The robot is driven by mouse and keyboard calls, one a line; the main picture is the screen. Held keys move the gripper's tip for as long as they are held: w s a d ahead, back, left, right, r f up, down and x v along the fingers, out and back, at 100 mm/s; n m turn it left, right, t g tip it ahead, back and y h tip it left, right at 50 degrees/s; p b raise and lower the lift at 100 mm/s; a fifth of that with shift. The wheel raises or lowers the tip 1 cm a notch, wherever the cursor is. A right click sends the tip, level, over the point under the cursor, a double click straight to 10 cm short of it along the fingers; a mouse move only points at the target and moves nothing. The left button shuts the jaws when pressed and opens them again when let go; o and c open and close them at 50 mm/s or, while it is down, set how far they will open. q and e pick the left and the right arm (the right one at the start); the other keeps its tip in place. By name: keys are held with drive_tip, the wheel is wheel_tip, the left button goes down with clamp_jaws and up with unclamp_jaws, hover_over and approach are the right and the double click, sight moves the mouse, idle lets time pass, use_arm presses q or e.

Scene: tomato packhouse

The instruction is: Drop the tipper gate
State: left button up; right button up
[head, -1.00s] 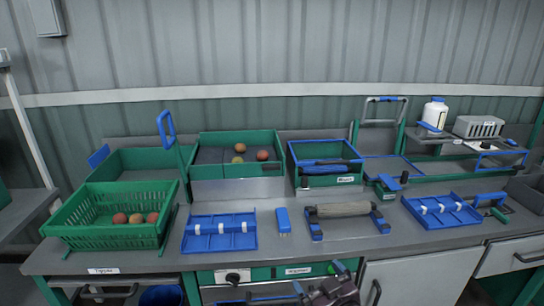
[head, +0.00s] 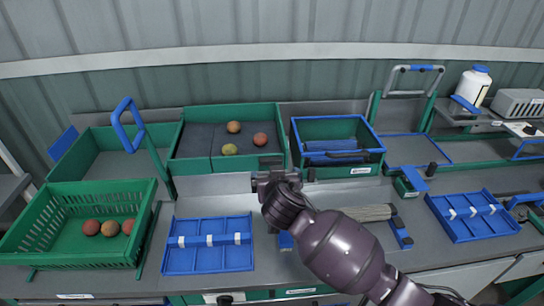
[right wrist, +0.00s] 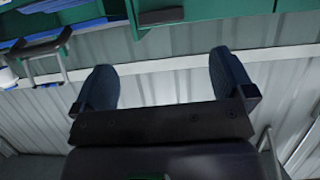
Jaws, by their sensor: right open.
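My right gripper (head: 282,177) is open and empty, in front of the green tray's front wall. In the right wrist view its two dark fingers (right wrist: 164,85) are spread wide, with nothing between them. The green tray (head: 228,164) has a grey floor with three tomatoes (head: 233,127) on it. A small dark grip (head: 270,160) sits on its front wall, just beyond my fingers; a dark grip on a green panel also shows in the right wrist view (right wrist: 162,16). I cannot tell whether any of these parts is the tipper gate. A blue loop handle (head: 119,131) stands on a green post at left. My left gripper is not in view.
A green slotted crate (head: 60,254) with tomatoes stands at left. Blue divided trays (head: 208,263) lie on the bench, and a roller (head: 365,213) is partly behind my arm. A green bin (head: 349,171) with blue contents stands right of the tray.

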sight(271, 163)
drive_tip(key=x, duration=0.8)
drive_tip(key=shift+p, duration=0.4)
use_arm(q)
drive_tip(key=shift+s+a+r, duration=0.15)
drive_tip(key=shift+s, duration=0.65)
use_arm(e)
drive_tip(key=shift+x, duration=1.1)
drive_tip(key=shift+a, duration=0.1)
